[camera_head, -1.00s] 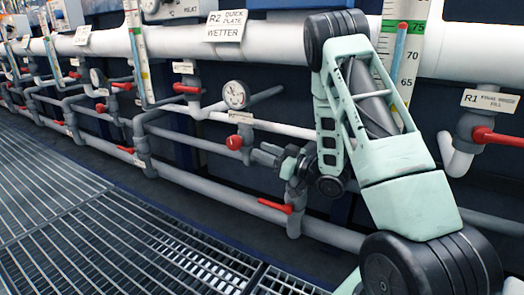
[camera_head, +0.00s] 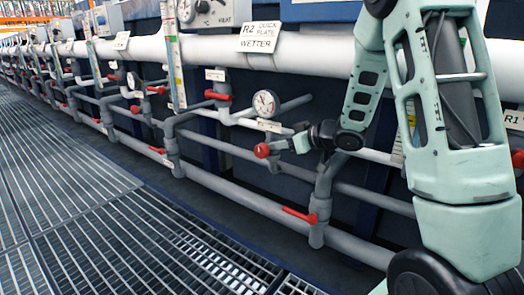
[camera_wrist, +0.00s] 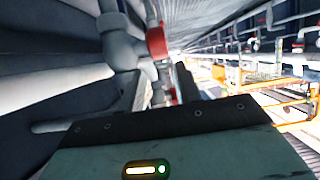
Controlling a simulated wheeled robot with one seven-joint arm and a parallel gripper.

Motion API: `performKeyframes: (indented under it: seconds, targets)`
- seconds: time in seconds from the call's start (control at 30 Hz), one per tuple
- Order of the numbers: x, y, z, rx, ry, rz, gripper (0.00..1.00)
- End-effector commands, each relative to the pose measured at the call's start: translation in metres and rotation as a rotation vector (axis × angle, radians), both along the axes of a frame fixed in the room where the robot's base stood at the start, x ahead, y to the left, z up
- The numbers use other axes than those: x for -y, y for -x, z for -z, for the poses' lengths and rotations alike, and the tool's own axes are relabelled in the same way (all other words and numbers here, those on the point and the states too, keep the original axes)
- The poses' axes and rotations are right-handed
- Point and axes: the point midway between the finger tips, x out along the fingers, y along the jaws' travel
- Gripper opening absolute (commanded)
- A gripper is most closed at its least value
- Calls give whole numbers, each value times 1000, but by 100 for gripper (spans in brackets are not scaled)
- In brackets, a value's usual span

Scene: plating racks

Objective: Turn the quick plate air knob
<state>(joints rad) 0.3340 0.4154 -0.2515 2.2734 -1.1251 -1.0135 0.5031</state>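The round red knob (camera_head: 262,150) sits on the grey pipework below a white dial gauge (camera_head: 265,103), with a small label plate (camera_head: 268,126) just above it, too small to read. My gripper (camera_head: 277,147) is directly to the right of the knob, its fingertips pointing at it and very close. In the wrist view a red knob (camera_wrist: 156,42) shows just beyond the fingertips. My gripper also shows there (camera_wrist: 161,85), its two dark fingers apart with a gap between them. Whether the fingertips touch the knob cannot be told.
A red lever valve (camera_head: 299,214) is on the lower pipe beneath my arm. Another red lever (camera_head: 217,95) is up left of the gauge. A sign reading R2 Quick Plate Wetter (camera_head: 260,37) hangs on the thick white pipe. The grating floor (camera_head: 110,220) at left is clear.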

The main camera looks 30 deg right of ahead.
Motion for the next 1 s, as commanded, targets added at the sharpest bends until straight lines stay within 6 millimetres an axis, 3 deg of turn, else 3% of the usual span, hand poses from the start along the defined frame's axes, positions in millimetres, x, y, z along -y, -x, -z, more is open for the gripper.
performKeyframes:
  seconds: [0.13, 0.4, 0.83, 0.93, 1.0]
  targets:
    - [-11, -27, 18, 2, 0, -4, 35]
    - [-23, -61, 30, 2, 0, -3, 35]
    - [-25, -68, 30, 1, -1, 0, 35]
    - [-25, -68, 30, 1, -1, 0, 7]
    - [-25, -68, 30, 1, -1, 0, 2]
